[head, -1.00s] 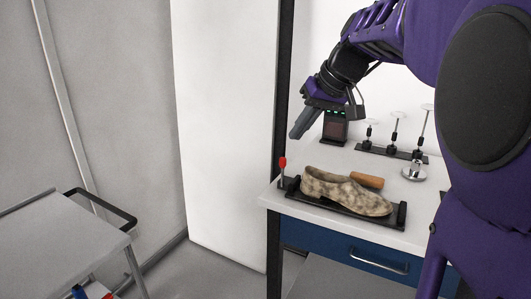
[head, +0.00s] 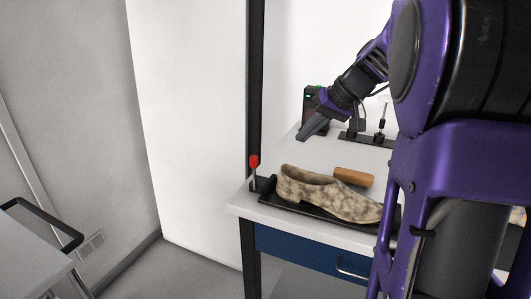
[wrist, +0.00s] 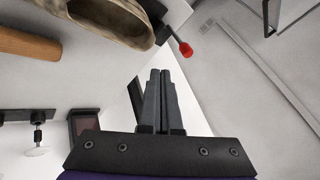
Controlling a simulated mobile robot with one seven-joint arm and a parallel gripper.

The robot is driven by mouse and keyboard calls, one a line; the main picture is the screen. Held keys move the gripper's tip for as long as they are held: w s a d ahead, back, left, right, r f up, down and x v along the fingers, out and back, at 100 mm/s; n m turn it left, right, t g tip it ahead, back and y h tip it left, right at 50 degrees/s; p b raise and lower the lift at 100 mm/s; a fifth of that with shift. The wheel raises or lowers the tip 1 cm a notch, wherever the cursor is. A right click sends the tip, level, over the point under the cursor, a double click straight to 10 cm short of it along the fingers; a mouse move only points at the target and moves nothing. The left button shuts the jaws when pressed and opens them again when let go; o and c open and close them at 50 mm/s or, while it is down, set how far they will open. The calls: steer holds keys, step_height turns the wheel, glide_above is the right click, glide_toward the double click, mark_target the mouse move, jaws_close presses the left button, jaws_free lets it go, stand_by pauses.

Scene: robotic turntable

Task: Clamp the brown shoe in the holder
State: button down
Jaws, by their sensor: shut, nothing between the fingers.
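The shoe (head: 326,194) is a mottled beige and brown one. It lies in the black holder tray (head: 289,207) near the table's front edge, its toe to the right. A red-tipped lever (head: 253,164) stands up at the holder's left end. My gripper (head: 302,138) is shut and empty, above and behind the shoe's heel end, apart from it. In the wrist view the shut fingers (wrist: 161,75) point towards the table's edge. There the shoe's heel opening (wrist: 118,22) and the red lever tip (wrist: 186,50) show at the top.
A brown cylinder (head: 353,177) lies on the table (head: 244,207) behind the shoe. A rack of small stands (head: 381,130) and a dark box-shaped device (head: 311,104) are farther back. A black post (head: 255,80) rises by the table's left side. A grey cart (head: 30,262) is at left.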

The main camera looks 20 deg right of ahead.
stand_by(0.3)
steer(key=b, duration=0.2)
glide_toward(254, 174)
steer(key=w+d+f, duration=0.2)
steer(key=d, duration=0.1)
steer(key=shift+w+d, duration=0.2)
steer(key=shift+d, duration=0.05)
steer(key=shift+w+a+p, duration=0.15)
steer(key=shift+w+a, duration=0.05)
steer(key=shift+a, duration=0.8)
steer(key=shift+w+a+p, duration=0.15)
steer(key=shift+w+a, duration=0.1)
steer(key=shift+a, duration=0.7)
steer(key=shift+r+p, duration=0.2)
steer(key=shift+p, duration=0.1)
